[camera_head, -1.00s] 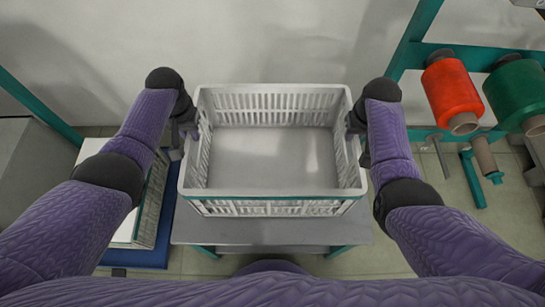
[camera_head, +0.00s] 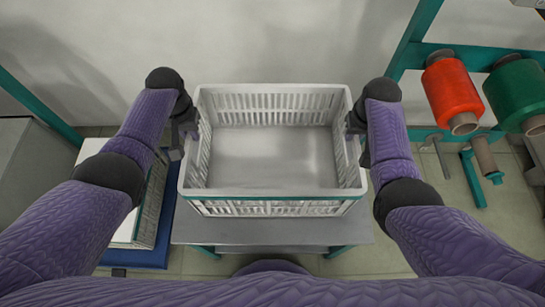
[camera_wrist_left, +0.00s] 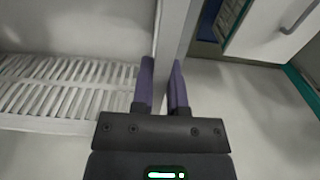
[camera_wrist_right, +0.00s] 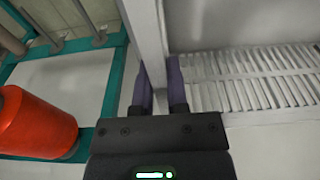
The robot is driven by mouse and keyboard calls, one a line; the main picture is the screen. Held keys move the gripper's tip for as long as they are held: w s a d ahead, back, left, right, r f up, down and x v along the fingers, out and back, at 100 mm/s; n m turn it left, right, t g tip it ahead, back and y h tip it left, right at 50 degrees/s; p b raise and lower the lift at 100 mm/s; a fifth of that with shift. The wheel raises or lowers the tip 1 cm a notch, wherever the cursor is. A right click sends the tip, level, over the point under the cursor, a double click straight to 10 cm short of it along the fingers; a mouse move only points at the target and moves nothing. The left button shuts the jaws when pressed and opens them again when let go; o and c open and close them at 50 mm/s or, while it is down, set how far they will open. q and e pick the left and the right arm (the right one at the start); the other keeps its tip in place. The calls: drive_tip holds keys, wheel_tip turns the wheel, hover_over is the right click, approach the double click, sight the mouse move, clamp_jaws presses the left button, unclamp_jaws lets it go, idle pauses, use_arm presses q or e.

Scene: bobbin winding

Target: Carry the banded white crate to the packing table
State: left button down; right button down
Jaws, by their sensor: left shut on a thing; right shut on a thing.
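The white crate (camera_head: 275,193) has slotted walls and a thin teal band along its near side. It is level, and its inside looks empty. My left gripper (camera_head: 188,135) is shut on the crate's left wall. In the left wrist view its fingers (camera_wrist_left: 163,75) straddle that wall. My right gripper (camera_head: 358,130) is shut on the right wall. In the right wrist view its fingers (camera_wrist_right: 157,78) straddle it. A grey table (camera_head: 272,232) with teal legs shows under the crate. I cannot tell whether the crate touches it. Which table is the packing table is unclear.
On the right a teal rack (camera_head: 410,40) holds a red spool (camera_head: 450,90) and a green spool (camera_head: 517,92). On the left a white box (camera_head: 150,212) stands on a blue base (camera_head: 152,258). A grey cabinet (camera_head: 30,170) is at far left. A pale wall lies behind.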

drive_tip(key=shift+r, duration=0.1)
idle(0.4)
